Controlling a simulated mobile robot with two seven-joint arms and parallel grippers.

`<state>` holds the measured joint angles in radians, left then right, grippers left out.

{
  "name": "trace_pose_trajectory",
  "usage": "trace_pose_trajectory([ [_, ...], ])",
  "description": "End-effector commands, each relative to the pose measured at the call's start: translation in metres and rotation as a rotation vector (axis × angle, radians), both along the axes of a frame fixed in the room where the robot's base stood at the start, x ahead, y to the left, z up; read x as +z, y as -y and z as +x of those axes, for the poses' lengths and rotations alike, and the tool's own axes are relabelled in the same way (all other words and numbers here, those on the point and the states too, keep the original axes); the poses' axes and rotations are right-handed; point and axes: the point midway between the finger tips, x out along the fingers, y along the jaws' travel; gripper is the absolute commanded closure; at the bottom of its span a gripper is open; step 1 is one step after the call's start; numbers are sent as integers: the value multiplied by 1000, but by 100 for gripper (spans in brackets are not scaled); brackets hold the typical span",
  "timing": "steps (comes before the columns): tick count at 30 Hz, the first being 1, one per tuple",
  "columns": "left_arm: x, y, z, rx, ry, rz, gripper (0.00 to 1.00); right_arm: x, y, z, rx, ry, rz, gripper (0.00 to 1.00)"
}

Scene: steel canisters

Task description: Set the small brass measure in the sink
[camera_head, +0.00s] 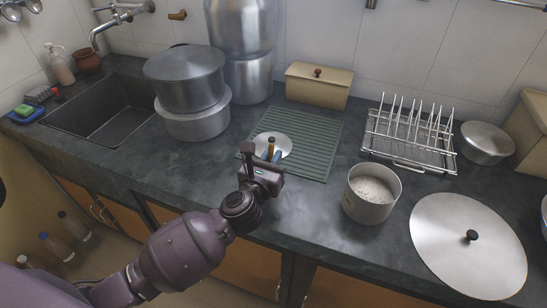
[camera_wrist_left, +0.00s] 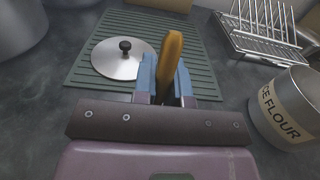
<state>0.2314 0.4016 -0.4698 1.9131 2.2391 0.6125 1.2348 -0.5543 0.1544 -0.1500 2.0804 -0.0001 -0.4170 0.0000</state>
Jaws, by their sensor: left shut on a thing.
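My left gripper (camera_head: 271,157) is over the front of the green ribbed mat. Its blue fingers, clear in the left wrist view (camera_wrist_left: 165,78), are shut on a narrow brass-coloured thing (camera_wrist_left: 172,55), which I take for the small brass measure. Its upper part sticks up between the fingers and also shows in the head view (camera_head: 271,145). Its lower part is hidden by the gripper, so I cannot tell whether it touches the mat. The dark rectangular sink (camera_head: 90,115) is at the left of the counter, apart from the gripper, and its visible floor looks empty.
Stacked steel pots (camera_head: 190,85) stand between the sink and the green mat (camera_head: 317,140). A round lid (camera_head: 285,146) lies on the mat just behind the gripper. An open flour canister (camera_head: 370,203), a dish rack (camera_head: 395,150) and a large lid (camera_head: 450,260) are to the right.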

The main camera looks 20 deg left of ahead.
Motion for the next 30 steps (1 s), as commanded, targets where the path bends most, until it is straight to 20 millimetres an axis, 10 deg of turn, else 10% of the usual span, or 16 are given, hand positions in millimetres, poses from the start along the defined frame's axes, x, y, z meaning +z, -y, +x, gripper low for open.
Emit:
trace_pose_trajectory([
  [11,-2,0,0,0,1,0,100,4,-3,3,-7,13,10,53],
  [17,-2,0,0,0,2,0,62,3,-4,3,-7,12,11,53],
  [30,1,-1,-8,0,0,0,62,2,0,0,0,5,-1,53],
])
